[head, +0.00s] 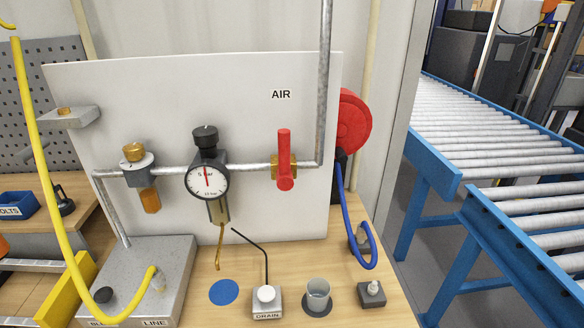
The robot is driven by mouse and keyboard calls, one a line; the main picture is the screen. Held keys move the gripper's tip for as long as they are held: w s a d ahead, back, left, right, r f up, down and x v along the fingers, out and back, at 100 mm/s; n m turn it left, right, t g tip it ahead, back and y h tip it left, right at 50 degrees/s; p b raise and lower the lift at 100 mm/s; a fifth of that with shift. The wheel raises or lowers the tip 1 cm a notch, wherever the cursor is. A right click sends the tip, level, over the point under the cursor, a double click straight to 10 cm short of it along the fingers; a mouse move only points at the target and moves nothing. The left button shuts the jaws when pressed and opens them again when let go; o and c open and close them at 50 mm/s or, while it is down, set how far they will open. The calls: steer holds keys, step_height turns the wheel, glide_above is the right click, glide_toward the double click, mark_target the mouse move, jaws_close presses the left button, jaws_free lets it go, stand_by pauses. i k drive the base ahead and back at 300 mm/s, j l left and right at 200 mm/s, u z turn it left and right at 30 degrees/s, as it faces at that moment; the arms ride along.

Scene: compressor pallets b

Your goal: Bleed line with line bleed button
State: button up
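A grey metal box (170,268) stands at the lower left of the bench, at the foot of the vertical pipe. Its front label is partly covered by a yellow hose; "LINE" is readable. A dark round button (103,295) sits on its top at the left. The yellow hose (50,190) hangs from the upper left, loops in front of the box and ends at a fitting on its top. A round gauge (206,181) on the pipe above has its red needle pointing about straight up. My gripper is not in view.
A red valve handle (284,160) stands upright on the pipe. A white DRAIN button (266,294), a grey cup (317,294) and a small grey block (371,293) stand along the bench front. A blue disc (224,292) lies left of the DRAIN button. A roller conveyor (500,125) is at right.

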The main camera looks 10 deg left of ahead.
mark_target(103, 296)
steer(key=u, duration=1.7)
